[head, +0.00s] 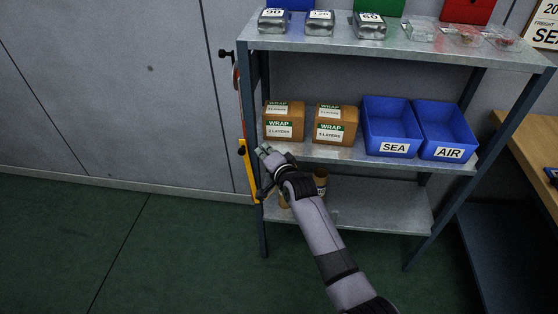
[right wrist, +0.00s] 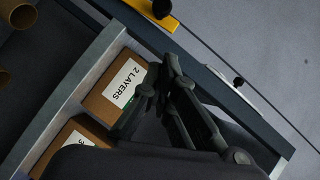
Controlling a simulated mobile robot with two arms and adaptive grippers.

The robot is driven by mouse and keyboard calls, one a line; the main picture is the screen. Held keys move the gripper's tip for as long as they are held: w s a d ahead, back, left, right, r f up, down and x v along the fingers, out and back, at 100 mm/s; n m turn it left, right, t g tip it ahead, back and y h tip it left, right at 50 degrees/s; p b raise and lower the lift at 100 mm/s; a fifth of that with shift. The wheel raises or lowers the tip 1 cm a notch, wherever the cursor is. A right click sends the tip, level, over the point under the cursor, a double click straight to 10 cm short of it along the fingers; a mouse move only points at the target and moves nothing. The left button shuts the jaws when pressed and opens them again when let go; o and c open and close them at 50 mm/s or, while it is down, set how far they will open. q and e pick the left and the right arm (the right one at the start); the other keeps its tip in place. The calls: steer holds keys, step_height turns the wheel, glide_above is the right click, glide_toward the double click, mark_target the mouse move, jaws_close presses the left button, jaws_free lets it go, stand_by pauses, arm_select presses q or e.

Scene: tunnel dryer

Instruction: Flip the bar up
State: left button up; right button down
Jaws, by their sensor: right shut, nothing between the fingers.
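A yellow bar (head: 249,176) hangs steeply along the left side of the metal shelf, with a black knob near its upper end. Part of the yellow bar (right wrist: 150,13) also shows at the top of the right wrist view, with a dark round knob on it. My right gripper (head: 264,151) is shut and empty, just right of the bar at the left front of the middle shelf. In the right wrist view, the gripper (right wrist: 165,64) has its fingers together, with the bar beyond their tips. Whether they touch is unclear. My left gripper is not in view.
The metal shelf (head: 300,151) holds brown WRAP boxes (head: 284,122) and two blue bins (head: 390,125) labelled SEA and AIR. Brown rolls (head: 320,181) stand on the lower shelf, partly behind my arm. The floor (head: 110,240) left of the shelf is clear.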

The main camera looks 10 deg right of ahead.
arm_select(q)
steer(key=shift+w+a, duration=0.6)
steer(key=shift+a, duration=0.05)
arm_select(e)
steer(key=v, duration=0.6)
steer(key=shift+s+a+r, duration=0.25)
steer(key=shift+s+a, duration=0.05)
steer(key=shift+s, duration=0.05)
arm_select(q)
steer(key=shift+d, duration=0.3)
